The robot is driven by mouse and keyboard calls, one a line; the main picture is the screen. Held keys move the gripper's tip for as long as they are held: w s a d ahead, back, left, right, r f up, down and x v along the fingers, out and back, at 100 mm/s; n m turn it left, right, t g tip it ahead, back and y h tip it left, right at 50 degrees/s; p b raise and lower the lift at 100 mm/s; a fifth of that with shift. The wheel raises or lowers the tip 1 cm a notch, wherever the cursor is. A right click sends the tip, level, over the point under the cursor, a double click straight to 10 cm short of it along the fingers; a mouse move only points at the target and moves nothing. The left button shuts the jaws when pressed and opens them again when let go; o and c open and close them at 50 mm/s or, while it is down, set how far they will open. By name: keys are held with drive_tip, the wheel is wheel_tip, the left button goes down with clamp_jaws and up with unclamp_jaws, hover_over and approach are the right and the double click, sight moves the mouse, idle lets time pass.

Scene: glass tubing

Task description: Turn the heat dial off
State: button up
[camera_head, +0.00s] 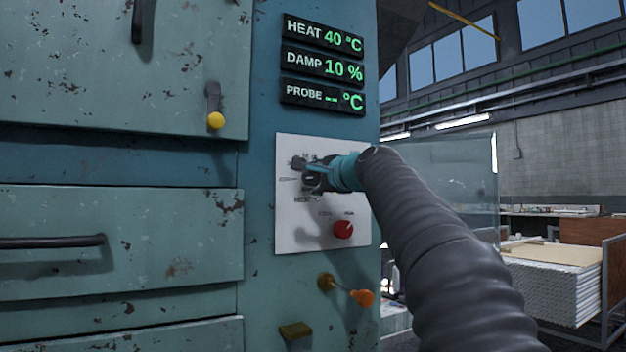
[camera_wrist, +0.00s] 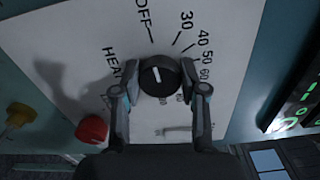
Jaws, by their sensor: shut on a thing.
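The heat dial (camera_wrist: 158,75) is a round black knob on a white panel (camera_wrist: 75,25) marked OFF, 30, 40, 50 and 60. Its white pointer line points up and slightly left in the wrist view, towards the OFF mark (camera_wrist: 146,20). My gripper (camera_wrist: 159,90) has one finger on each side of the dial and is shut on it. In the head view my gripper (camera_head: 326,175) reaches the panel from the right and mostly hides the dial. The heat readout (camera_head: 324,35) shows 40 °C.
A red knob (camera_head: 343,230) sits just below the dial, and also shows in the wrist view (camera_wrist: 92,129). An orange-handled valve (camera_head: 361,297) is lower. Damp (camera_head: 322,66) and probe (camera_head: 322,96) readouts are above. A glass pane (camera_head: 450,180) stands right of the cabinet.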

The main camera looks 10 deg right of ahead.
idle(0.5)
drive_tip(key=o, duration=1.1)
drive_tip(key=shift+o, duration=0.2)
drive_tip(key=shift+s, duration=0.1)
drive_tip(key=v, duration=1.2)
